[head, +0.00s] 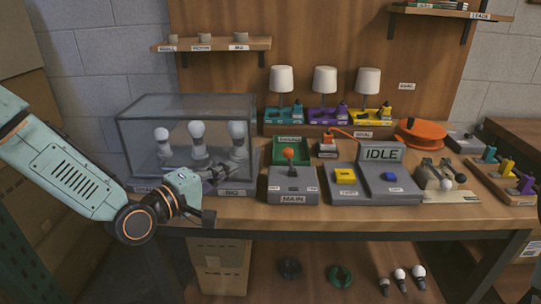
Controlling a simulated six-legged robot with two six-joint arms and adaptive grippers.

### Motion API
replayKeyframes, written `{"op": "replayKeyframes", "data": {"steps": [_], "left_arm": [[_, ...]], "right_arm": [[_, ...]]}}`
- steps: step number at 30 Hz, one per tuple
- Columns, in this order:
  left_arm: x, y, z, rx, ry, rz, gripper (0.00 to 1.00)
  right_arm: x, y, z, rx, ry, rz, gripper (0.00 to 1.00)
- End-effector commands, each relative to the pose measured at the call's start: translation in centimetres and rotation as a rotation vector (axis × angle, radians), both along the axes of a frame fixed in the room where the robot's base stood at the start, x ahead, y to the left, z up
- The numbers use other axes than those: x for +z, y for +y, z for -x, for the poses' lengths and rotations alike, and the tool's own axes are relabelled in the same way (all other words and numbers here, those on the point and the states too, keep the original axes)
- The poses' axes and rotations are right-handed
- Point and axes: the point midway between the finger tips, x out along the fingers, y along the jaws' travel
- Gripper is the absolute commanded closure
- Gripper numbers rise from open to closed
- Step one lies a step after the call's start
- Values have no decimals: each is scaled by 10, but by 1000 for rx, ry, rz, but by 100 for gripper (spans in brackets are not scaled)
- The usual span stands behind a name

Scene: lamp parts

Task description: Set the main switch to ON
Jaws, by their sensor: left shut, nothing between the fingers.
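The lever looks about upright. Small labels flank it on the box but are too small to read. My left gripper (213,192) is shut and empty, left of the switch box and in front of the glass case, apart from the switch. My right gripper is not in view.
A glass case (150,112) with bulbs stands left. A grey console with an IDLE display (381,154), yellow button (346,179) and blue button (389,177) stands right of the switch. Three lamps stand at the back.

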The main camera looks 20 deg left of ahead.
Motion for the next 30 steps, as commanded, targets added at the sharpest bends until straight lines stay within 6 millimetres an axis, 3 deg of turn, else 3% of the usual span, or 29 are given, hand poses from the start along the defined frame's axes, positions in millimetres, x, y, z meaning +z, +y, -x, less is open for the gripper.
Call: {"op": "replayKeyframes", "data": {"steps": [11,30], "left_arm": [[-5,-5,-21,-3,-3,-6,100],[-11,-31,-93,-2,-3,-7,100]], "right_arm": [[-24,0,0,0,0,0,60],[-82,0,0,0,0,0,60]]}}
